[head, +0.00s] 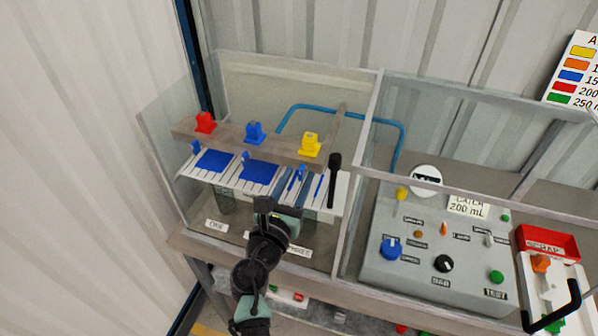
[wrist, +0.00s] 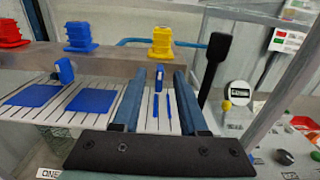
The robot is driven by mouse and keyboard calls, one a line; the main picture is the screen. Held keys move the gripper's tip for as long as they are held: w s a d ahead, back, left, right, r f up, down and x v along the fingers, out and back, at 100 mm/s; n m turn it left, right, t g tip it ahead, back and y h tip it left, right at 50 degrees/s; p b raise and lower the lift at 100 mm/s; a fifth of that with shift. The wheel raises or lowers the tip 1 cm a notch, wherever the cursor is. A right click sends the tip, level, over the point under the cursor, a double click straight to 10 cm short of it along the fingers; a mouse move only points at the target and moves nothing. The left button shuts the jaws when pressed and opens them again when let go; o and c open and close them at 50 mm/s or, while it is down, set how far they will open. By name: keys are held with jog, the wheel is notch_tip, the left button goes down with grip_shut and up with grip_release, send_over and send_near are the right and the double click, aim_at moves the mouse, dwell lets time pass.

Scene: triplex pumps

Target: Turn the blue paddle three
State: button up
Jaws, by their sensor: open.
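Paddle three, a small upright blue paddle (wrist: 159,74), stands at the right end of the white striped plate, below the yellow block; it also shows in the head view (head: 301,171). My gripper (wrist: 158,82) is open, with one blue finger on each side of the paddle in the wrist view. Gaps show between the paddle and both fingers; whether the paddle lies fully between the tips in depth I cannot tell. In the head view my gripper (head: 293,186) is low over the plate's front. Two more blue paddles stand left, the middle one (head: 245,158) and the left one (head: 195,147).
Red (head: 205,123), blue (head: 255,132) and yellow (head: 310,146) blocks sit on a beam behind the paddles. A black upright handle (head: 334,180) stands close right. Clear panels and a frame post (head: 362,150) enclose the pumps. A grey control box (head: 440,240) is further right.

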jog(key=shift+x, duration=0.85)
grip_shut()
